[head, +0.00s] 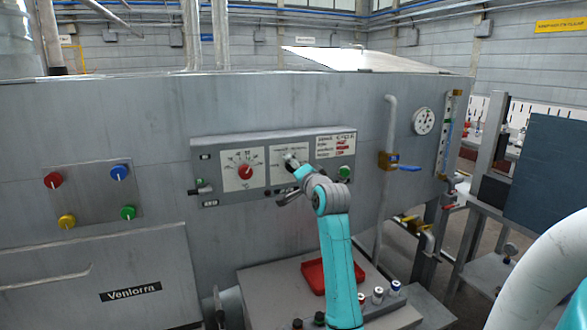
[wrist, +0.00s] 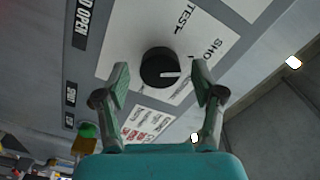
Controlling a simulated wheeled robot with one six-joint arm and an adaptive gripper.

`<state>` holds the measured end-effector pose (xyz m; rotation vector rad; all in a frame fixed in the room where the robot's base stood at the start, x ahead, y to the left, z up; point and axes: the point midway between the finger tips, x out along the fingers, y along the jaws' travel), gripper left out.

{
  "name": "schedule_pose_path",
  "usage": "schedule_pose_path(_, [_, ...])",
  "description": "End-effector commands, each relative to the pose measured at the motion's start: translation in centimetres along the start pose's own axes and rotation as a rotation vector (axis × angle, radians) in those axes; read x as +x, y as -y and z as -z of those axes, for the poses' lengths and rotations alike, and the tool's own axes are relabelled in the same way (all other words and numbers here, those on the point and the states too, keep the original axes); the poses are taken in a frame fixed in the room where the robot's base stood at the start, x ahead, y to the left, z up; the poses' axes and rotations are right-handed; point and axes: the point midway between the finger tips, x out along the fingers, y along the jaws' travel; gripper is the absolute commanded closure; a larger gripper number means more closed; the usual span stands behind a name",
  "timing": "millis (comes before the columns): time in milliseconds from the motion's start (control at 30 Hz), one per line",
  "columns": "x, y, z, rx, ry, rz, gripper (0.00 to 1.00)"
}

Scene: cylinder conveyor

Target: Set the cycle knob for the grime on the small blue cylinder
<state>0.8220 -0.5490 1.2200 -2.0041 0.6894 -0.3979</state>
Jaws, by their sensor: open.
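The cycle knob (wrist: 160,68) is black and round with a white pointer, on a white label plate with printing such as "TEST" and "SHO". In the wrist view the pointer points right, towards the right finger. My gripper (wrist: 161,74) is open, with one finger on each side of the knob; I see gaps, and cannot tell whether the tips reach its depth. In the head view my gripper (head: 292,180) is at the control panel (head: 220,141) and partly hides the knob. Small cylinders (head: 378,295) stand on the bench below; I cannot surely tell the small blue one.
A red dial (head: 245,171) sits left of the cycle plate. A green button (head: 344,172) and a printed card (head: 336,147) are at the right. A red tray (head: 315,273) lies on the bench below. A blue-handled valve (head: 400,164) juts out further right.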

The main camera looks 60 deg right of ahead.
Motion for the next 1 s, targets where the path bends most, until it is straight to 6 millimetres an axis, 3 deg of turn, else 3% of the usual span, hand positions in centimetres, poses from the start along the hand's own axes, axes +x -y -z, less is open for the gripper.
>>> schedule_pose_path(300, [-6.2, -0.1, 0.0, 0.0, -0.001, 0.0, 0.32])
schedule_pose_path(500, [-9.2, -0.1, 0.0, 0.0, -0.001, -0.001, 0.32])
schedule_pose_path(700, [-10.5, -0.1, 0.0, 0.0, 0.0, -0.001, 0.32])
schedule_pose_path(1000, [-10.6, -0.1, 0.0, 0.0, 0.0, -0.001, 0.32])
